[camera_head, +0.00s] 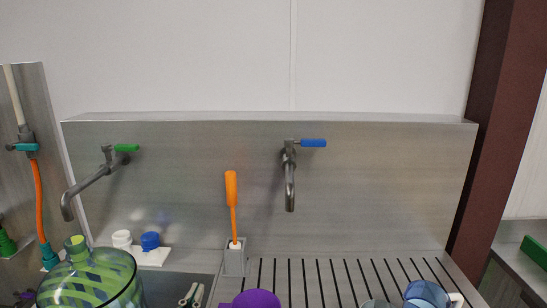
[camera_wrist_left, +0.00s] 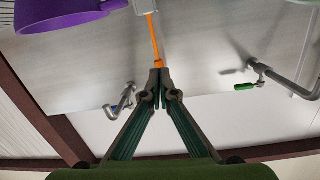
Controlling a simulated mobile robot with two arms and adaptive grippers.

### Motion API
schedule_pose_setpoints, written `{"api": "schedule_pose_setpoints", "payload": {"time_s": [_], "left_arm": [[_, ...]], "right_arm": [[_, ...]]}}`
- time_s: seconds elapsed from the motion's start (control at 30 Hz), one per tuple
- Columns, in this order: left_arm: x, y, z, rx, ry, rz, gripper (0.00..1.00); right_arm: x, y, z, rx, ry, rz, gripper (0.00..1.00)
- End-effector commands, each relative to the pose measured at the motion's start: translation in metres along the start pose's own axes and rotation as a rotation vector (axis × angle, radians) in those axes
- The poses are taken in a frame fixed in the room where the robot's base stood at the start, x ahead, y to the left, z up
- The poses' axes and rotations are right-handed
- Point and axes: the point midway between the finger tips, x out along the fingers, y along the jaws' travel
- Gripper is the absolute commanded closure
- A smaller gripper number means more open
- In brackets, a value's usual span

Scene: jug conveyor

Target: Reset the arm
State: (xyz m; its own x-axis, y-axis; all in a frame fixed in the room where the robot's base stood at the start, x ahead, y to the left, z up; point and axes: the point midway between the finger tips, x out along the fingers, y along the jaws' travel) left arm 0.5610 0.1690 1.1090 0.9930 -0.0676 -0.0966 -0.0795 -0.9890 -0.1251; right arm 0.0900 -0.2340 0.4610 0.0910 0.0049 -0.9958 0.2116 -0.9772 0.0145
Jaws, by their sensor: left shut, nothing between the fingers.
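My left gripper (camera_head: 191,295) shows at the bottom of the head view, low in front of the counter. In the left wrist view its two fingers (camera_wrist_left: 159,82) meet at the tips, shut with nothing between them. The orange-handled brush (camera_head: 231,200) stands upright in a grey holder (camera_head: 234,262) at the back of the counter. In the wrist view, which is upside down, the orange handle (camera_wrist_left: 154,35) lines up behind the fingertips. My right gripper is in neither view.
A big clear jug (camera_head: 90,283) stands at the lower left. A purple vessel (camera_head: 257,300) and a blue pitcher (camera_head: 428,293) are at the bottom edge. A green-handled tap (camera_head: 100,175) and a blue-handled tap (camera_head: 290,175) stick out from the steel backsplash. White and blue caps (camera_head: 150,241) lie at the back.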

Motion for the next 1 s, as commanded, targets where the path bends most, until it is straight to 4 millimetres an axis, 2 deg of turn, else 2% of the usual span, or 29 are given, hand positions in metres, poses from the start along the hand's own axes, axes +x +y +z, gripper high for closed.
{"api": "schedule_pose_setpoints", "payload": {"time_s": [0.03, 0.1, 0.2, 0.3, 0.4, 0.5, 0.7, 0.8, 0.87, 1.0], "left_arm": [[-0.016, -0.007, 0.037, -0.018, -0.129, -0.029, 1.00], [-0.042, -0.013, 0.084, -0.026, -0.302, -0.053, 1.00], [-0.086, -0.014, 0.141, -0.029, -0.531, -0.052, 1.00], [-0.128, -0.010, 0.180, -0.027, -0.710, -0.027, 1.00], [-0.166, -0.004, 0.207, -0.025, -0.855, 0.008, 1.00], [-0.201, 0.002, 0.226, -0.023, -0.974, 0.048, 1.00], [-0.266, 0.016, 0.252, -0.021, -1.175, 0.141, 1.00], [-0.251, 0.020, 0.287, -0.017, -1.176, 0.138, 1.00], [-0.246, 0.023, 0.305, -0.017, -1.182, 0.138, 1.00], [-0.237, 0.030, 0.354, -0.016, -1.199, 0.142, 1.00]], "right_arm": [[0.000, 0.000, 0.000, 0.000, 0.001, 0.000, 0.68], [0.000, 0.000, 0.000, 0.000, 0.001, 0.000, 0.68], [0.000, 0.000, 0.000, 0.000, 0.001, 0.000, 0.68], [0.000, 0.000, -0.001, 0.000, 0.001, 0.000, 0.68], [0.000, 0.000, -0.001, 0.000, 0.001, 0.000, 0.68], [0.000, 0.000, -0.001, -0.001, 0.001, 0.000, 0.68], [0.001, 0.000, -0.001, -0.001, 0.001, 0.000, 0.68], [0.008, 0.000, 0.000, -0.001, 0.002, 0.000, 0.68], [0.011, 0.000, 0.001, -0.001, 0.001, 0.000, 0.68], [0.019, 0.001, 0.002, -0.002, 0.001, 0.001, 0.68]]}}
